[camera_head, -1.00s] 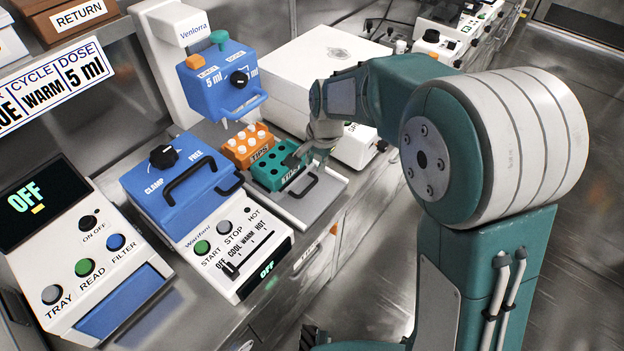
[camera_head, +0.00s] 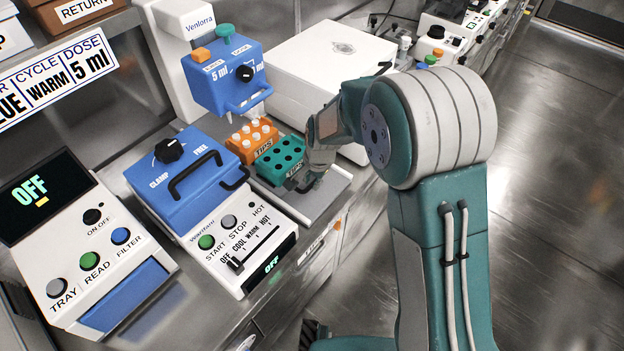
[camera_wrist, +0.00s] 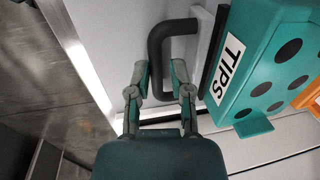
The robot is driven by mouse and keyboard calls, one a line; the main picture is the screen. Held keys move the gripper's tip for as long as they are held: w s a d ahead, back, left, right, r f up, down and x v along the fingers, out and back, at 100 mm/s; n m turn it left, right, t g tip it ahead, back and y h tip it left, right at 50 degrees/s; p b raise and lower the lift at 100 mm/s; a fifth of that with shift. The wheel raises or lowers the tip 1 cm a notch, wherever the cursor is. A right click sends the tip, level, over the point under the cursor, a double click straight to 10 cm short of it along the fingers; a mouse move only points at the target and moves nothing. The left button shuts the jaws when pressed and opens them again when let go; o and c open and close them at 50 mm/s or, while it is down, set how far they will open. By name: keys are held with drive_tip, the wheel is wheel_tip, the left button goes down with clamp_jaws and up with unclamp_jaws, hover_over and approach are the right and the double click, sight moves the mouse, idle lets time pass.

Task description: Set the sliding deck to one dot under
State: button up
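The sliding deck is a grey plate (camera_head: 318,204) under the blue pipetting head (camera_head: 226,82). It carries an orange rack (camera_head: 240,146) with white tips and a teal rack (camera_head: 268,172) with dark holes. My gripper (camera_head: 308,186) is low at the deck's front, beside the teal rack, and covers the deck handle in the head view. In the wrist view my gripper (camera_wrist: 160,68) has its fingers apart. The dark handle (camera_wrist: 157,60) lies between them, with no clear grip on it. No dot marks are readable.
Left of the deck stands a white unit with a blue clamp block (camera_head: 185,180) and a slider, its display reading OFF. Further left is a reader (camera_head: 85,255), also OFF. A white box (camera_head: 330,65) stands behind the deck. The floor at right is clear.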

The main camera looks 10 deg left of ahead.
sight(277, 152)
drive_tip(key=shift+d, duration=0.1)
clamp_jaws()
drive_tip(key=w+a, duration=0.2)
drive_tip(key=a, duration=0.1)
drive_tip(key=w+a, duration=0.2)
drive_tip(key=a, duration=0.2)
drive_tip(key=w+a, duration=0.2)
drive_tip(key=a, duration=0.1)
drive_tip(key=shift+w+a, duration=0.35)
drive_tip(key=shift+a, duration=0.05)
drive_tip(key=shift+o, duration=1.6)
unclamp_jaws()
drive_tip(key=shift+r, duration=0.1)
drive_tip(key=r, duration=0.4)
drive_tip(key=d+r, duration=0.1)
drive_tip(key=r, duration=0.2)
drive_tip(key=s+d+r, duration=0.1)
drive_tip(key=r, duration=0.3)
drive_tip(key=shift+r, duration=0.3)
